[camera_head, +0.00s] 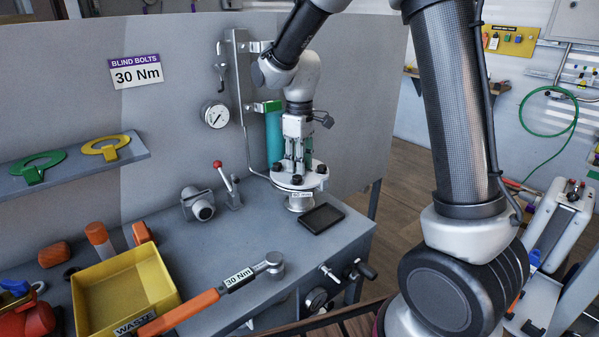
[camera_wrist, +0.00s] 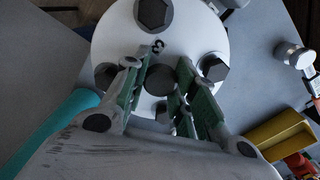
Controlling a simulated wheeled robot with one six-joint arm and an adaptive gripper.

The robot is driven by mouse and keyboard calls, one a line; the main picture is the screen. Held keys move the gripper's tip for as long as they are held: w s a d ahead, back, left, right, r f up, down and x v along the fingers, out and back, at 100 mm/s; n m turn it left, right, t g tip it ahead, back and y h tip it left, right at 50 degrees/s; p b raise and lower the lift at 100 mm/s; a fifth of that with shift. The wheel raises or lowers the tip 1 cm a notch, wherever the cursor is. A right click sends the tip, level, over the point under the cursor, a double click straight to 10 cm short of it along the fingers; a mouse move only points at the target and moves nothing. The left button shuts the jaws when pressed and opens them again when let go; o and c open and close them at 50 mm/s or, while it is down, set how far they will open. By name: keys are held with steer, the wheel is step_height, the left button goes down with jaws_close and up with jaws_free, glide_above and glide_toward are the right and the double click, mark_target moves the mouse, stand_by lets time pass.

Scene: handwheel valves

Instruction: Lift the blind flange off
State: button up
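The blind flange (camera_head: 298,182) is a white disc with several dark bolts, on top of a pale pipe stub (camera_head: 299,203) at the bench's right. In the wrist view the flange (camera_wrist: 195,35) fills the upper middle, with dark hex bolt heads (camera_wrist: 153,13) around its edge and a dark round boss (camera_wrist: 160,80) at its centre. My gripper (camera_head: 297,168) points down over the flange. In the wrist view its green-padded fingers (camera_wrist: 165,75) are apart, one on each side of the boss. I cannot tell whether they touch it.
A black tray (camera_head: 322,218) lies beside the stub. A teal cylinder (camera_head: 274,138) and a pressure gauge (camera_head: 215,115) stand behind. A red-knobbed lever (camera_head: 228,186), a torque wrench (camera_head: 215,293) and a yellow waste bin (camera_head: 125,290) are to the left.

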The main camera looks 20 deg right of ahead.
steer(key=shift+r, duration=0.15)
jaws_close()
step_height(320, 180, up, 10)
steer(key=shift+f, duration=0.1)
stand_by(0.3)
